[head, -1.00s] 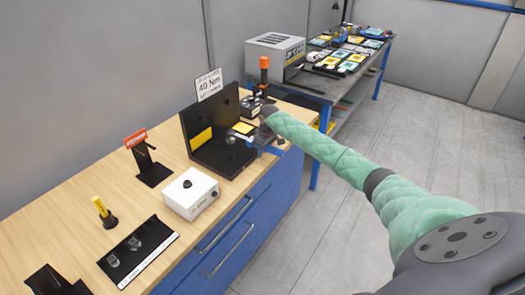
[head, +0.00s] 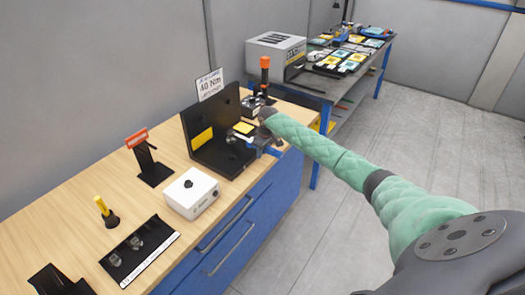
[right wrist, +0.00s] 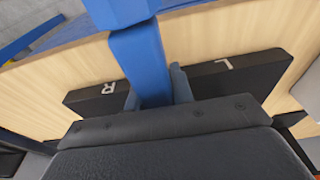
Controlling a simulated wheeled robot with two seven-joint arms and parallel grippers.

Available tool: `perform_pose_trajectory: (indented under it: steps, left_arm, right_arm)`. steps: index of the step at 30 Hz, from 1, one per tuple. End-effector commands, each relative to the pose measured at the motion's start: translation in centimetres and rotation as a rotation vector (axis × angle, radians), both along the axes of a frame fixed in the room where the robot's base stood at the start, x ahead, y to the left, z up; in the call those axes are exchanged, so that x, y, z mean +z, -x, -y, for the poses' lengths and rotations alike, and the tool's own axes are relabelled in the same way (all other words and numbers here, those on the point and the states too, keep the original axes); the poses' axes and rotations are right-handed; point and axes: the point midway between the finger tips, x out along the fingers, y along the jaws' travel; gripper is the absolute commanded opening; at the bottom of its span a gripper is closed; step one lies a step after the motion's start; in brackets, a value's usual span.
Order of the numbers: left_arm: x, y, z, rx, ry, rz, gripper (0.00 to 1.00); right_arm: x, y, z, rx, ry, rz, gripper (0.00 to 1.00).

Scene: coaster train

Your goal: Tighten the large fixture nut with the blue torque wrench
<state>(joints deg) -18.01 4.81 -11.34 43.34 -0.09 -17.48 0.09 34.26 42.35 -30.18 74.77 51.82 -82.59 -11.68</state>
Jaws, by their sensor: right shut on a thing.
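The blue torque wrench (right wrist: 147,62) is between the fingers of my right gripper (right wrist: 157,95) in the right wrist view, and the gripper is shut on it. In the head view my right gripper (head: 266,122) is at the front right of the black fixture (head: 212,145), by the bench's front edge. A small blue part (head: 270,150) shows just below it. The fixture has an upright plate with a yellow label and a flat base. I cannot clearly make out the large nut or whether the wrench is on it. My left gripper is not in view.
A 40 Nm sign (head: 210,84) stands behind the fixture. A white box with a black knob (head: 191,193), a black stand with a red sign (head: 150,165), a yellow-handled tool (head: 106,212) and a black tray (head: 112,272) are to the left. An orange-topped post (head: 264,75) stands behind my gripper.

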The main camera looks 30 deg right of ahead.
Motion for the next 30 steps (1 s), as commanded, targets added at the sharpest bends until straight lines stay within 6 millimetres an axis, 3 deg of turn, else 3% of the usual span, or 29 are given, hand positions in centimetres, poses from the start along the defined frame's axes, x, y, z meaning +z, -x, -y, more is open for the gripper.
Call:
perform_pose_trajectory:
  steps: [30]
  left_arm:
    - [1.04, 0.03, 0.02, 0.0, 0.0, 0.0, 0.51]
  right_arm:
    - [0.09, 0.29, -0.59, -0.042, 0.0, -0.001, 0.0]
